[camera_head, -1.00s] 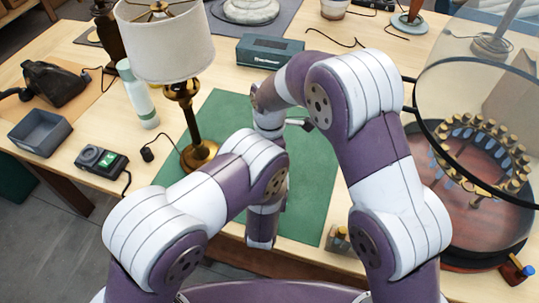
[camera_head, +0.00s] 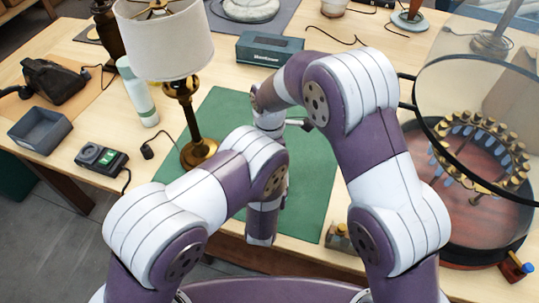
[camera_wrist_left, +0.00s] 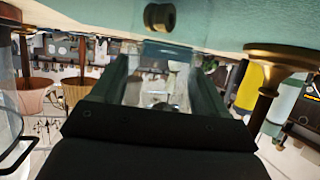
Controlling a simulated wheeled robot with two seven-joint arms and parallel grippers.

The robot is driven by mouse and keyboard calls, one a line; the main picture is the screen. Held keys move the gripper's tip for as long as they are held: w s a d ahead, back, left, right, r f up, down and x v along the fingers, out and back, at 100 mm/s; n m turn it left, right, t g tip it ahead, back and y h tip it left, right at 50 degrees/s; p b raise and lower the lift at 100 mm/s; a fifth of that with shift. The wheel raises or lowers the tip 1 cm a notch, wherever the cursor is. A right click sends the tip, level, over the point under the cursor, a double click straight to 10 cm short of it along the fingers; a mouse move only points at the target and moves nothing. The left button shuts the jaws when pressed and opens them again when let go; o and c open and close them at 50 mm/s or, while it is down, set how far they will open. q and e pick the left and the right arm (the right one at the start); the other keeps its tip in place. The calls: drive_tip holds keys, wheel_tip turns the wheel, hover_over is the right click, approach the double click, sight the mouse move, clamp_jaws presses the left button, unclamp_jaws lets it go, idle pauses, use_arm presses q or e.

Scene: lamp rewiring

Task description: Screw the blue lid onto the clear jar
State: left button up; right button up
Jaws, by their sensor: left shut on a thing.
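My left gripper (camera_wrist_left: 158,90) shows in the left wrist view as two dark greenish fingers. It is shut on a clear, see-through thing between the fingers, which looks like the clear jar (camera_wrist_left: 160,75). The background shows through it, so its outline is hard to make out.
A brass lamp with a white shade (camera_head: 165,40) stands on the mat's left edge. A white bottle (camera_head: 138,92), a grey tray (camera_head: 40,130) and a meter (camera_head: 102,160) are further left. A blue-grey box (camera_head: 268,50) is behind. A large glass cover (camera_head: 480,95) stands at right.

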drive_tip(key=shift+s+d+f, duration=0.1)
drive_tip(key=shift+f, duration=0.45)
use_arm(q)
drive_tip(key=shift+r, duration=0.1)
clamp_jaws()
use_arm(e)
drive_tip(key=o, duration=0.9)
drive_tip(key=shift+o, duration=0.5)
drive_tip(key=shift+s, duration=0.1)
use_arm(q)
drive_tip(key=shift+w+r, duration=0.1)
use_arm(e)
drive_tip(key=shift+s, duration=0.1)
drive_tip(key=r, duration=0.4)
drive_tip(key=shift+w+r, duration=0.15)
drive_tip(key=shift+w, duration=0.05)
drive_tip(key=shift+r, duration=0.35)
drive_tip(key=shift+w, duration=0.1)
drive_tip(key=shift+c, duration=0.4)
